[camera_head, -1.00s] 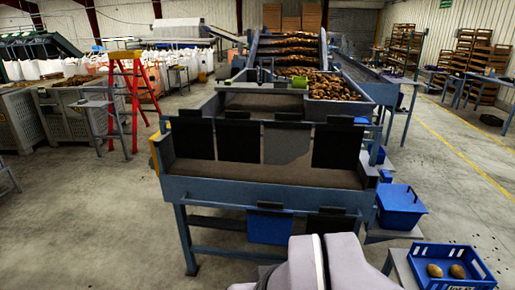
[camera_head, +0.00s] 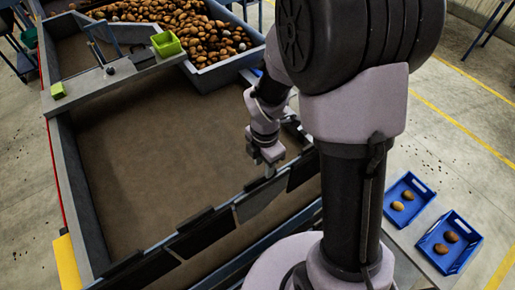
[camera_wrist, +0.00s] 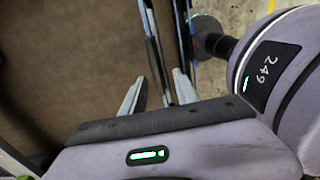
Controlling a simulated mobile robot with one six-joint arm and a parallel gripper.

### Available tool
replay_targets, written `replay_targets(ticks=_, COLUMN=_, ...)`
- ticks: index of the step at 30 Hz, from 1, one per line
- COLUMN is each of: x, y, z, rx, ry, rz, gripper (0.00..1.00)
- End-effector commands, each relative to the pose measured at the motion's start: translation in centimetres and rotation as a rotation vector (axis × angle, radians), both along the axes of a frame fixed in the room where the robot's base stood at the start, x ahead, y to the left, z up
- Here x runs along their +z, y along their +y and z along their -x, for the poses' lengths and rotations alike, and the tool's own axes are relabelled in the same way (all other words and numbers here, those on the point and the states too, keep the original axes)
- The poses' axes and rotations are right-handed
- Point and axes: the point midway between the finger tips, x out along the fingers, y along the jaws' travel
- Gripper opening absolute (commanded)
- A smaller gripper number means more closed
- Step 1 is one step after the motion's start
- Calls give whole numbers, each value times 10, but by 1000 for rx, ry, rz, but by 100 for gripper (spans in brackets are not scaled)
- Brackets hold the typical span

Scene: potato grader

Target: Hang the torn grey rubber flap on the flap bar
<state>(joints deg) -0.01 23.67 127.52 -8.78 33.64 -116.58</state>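The torn grey flap (camera_head: 260,200) is at the flap bar, third from the left in the row. Its face is tilted in the head view, and its torn edge cannot be made out. The flap bar (camera_head: 228,205) runs diagonally along the near edge of the brown bed. My gripper (camera_head: 268,173) points down over the bar at the grey flap's top edge. In the wrist view my gripper (camera_wrist: 158,88) has its two fingers apart, one on each side of a thin dark strip. Contact with the strip cannot be told.
Black flaps (camera_head: 200,235) hang on both sides of the grey one. The brown bed (camera_head: 150,150) behind the bar is clear. A potato-filled tray (camera_head: 248,55) and a green box (camera_head: 166,44) are at the back. Blue crates (camera_head: 449,243) with potatoes stand at right.

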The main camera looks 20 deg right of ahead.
Motion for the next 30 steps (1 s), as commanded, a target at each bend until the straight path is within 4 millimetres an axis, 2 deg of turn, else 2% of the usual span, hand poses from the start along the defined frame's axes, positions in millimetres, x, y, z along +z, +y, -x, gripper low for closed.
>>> replay_targets(ticks=1, x=-10, y=0, z=0, rx=0, ry=0, rz=0, gripper=36)
replay_targets(ticks=18, x=-85, y=1, z=0, rx=-2, ry=0, rz=-1, gripper=36)
replay_targets(ticks=28, x=-87, y=1, z=-1, rx=-2, ry=-1, rz=0, gripper=36)
replay_targets(ticks=30, x=-87, y=1, z=-1, rx=-3, ry=-1, rz=0, gripper=25)
